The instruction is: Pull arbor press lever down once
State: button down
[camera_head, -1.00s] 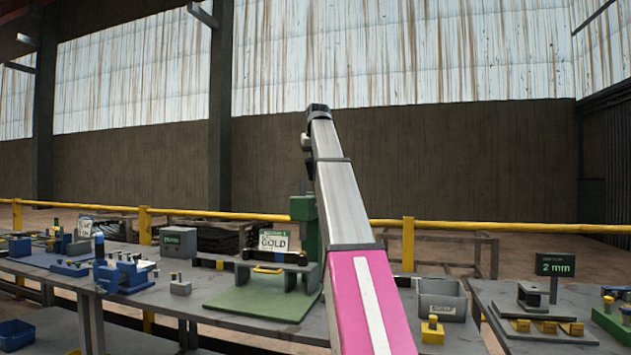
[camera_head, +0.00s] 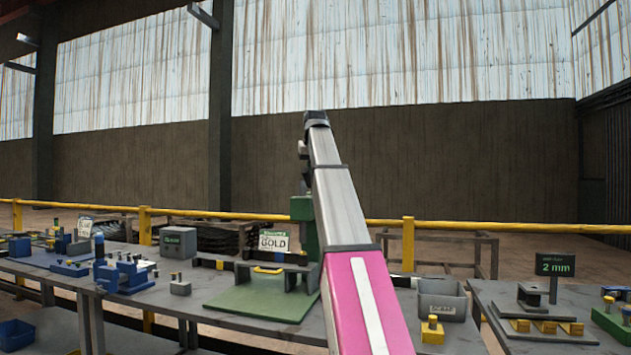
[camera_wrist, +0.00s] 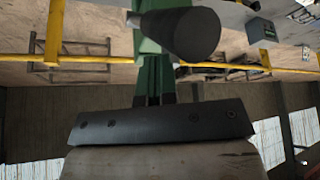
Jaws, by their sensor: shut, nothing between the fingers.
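The arbor press has a green column (camera_head: 303,209) and a flat green base (camera_head: 258,299) on the bench. My pink and silver arm stands in front of its right side, hiding part of it. In the wrist view, the press's green body (camera_wrist: 153,78) rises at the centre. A dark round-ended cylinder (camera_wrist: 180,35), which looks like the lever handle, juts toward the camera beside it. My gripper (camera_wrist: 155,125) shows as a dark bolted bar below, shut and empty. It appears apart from the cylinder; contact cannot be told. The head view does not show the fingertips clearly.
A "GOLD" sign (camera_head: 273,241) stands behind the press. Blue fixtures (camera_head: 124,273) stand to the left. A grey bin (camera_head: 441,301) and a "2 mm" display (camera_head: 555,265) stand to the right. A yellow rail (camera_head: 480,225) runs behind the bench.

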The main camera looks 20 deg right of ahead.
aim_at(308, 182)
jog(key=shift+s+a+f, duration=0.2)
jog(key=shift+s+f, duration=0.15)
jog(key=shift+f, duration=0.25)
jog(key=shift+s+a+f, duration=0.25)
jog(key=shift+s+f, duration=0.05)
jog(key=shift+f, duration=0.3)
jog(key=shift+s+a+f, duration=0.2)
jog(key=shift+s+f, duration=0.15)
jog(key=shift+f, duration=0.35)
jog(key=f, duration=0.2)
jog(key=s+f, duration=0.1)
jog(key=f, duration=0.1)
jog(key=shift+s+a, duration=0.1)
jog(key=shift+a, duration=0.3)
